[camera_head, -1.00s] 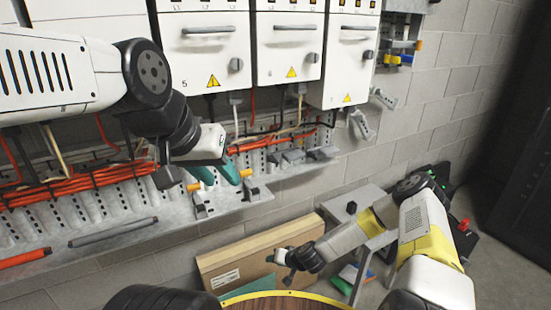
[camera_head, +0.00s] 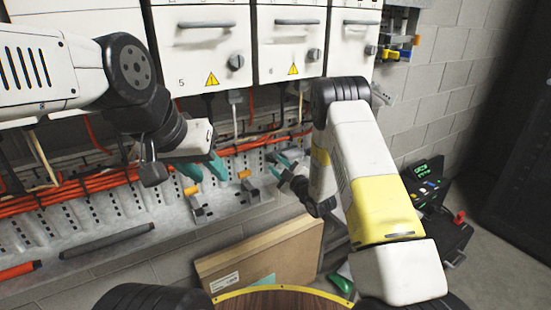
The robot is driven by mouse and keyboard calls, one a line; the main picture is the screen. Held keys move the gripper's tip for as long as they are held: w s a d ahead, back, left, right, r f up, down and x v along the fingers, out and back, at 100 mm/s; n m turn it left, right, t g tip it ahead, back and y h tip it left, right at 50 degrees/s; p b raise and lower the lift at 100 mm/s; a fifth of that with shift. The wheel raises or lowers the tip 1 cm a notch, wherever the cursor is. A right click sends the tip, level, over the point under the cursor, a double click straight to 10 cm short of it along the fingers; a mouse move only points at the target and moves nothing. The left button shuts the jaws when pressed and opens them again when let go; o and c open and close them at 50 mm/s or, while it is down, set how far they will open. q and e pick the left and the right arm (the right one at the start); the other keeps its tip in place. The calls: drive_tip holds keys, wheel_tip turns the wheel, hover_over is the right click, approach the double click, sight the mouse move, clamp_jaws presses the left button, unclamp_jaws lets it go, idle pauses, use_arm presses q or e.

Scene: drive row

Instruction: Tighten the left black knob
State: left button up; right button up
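Three black knobs sit low on the fronts of white cabinets: the left knob (camera_head: 236,62) on the cabinet marked 5, a middle knob (camera_head: 314,55) and a right knob (camera_head: 370,50). My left gripper (camera_head: 204,170) has teal fingers that are apart and empty, below the left cabinet and away from the knobs. My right gripper (camera_head: 278,164), also with teal fingertips, is beside the perforated rail, below the middle cabinet. Its opening is too small to judge. No knob is touched.
Orange cables (camera_head: 80,182) run along a metal perforated rail (camera_head: 110,215) below the cabinets. A cardboard box (camera_head: 262,258) leans on the wall below. A round wooden top (camera_head: 280,303) is at the bottom edge. A black case (camera_head: 440,215) stands on the floor at right.

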drive_tip(key=shift+x, duration=1.3)
clamp_jaws()
drive_tip(key=shift+d, duration=0.1)
drive_tip(key=shift+m, duration=0.8)
unclamp_jaws()
